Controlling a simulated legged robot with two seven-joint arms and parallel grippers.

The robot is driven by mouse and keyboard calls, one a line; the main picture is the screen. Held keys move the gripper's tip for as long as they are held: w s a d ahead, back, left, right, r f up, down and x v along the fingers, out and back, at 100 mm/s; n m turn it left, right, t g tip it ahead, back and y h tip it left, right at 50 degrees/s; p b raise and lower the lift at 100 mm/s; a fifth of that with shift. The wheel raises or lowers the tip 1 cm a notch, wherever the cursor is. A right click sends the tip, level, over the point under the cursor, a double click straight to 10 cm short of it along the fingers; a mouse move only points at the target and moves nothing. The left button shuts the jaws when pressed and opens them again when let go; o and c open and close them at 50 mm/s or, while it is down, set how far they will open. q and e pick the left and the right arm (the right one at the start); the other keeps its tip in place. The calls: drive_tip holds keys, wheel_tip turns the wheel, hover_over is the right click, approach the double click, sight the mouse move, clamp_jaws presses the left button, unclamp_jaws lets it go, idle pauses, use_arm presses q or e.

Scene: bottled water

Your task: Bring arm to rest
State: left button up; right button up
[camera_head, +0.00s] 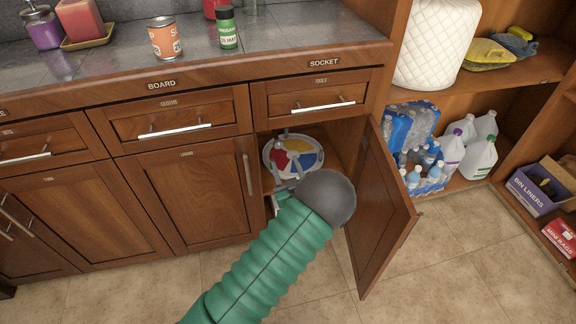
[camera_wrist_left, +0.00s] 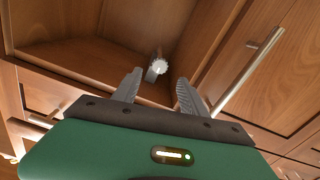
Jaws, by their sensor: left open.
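My left arm (camera_head: 265,255), in a green ribbed sleeve with a dark grey round joint, reaches from the bottom of the head view to an open lower cabinet (camera_head: 340,150). My left gripper (camera_wrist_left: 158,80) is open in the left wrist view, with its two grey fingers apart and pointing into the cabinet. A small white-capped object (camera_wrist_left: 159,67) stands inside the cabinet, beyond the fingers and in line with the gap between them. Nothing shows held between the fingers. In the head view the joint hides most of the gripper. My right gripper is not in view.
The open cabinet door (camera_head: 380,210) stands just right of my arm. A multicoloured round item (camera_head: 293,156) is in the cabinet. Packed water bottles (camera_head: 428,168) and jugs (camera_head: 480,158) stand on the right shelf. The tiled floor (camera_head: 440,270) is clear.

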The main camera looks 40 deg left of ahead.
use_arm(q)
drive_tip(key=shift+v, duration=1.25)
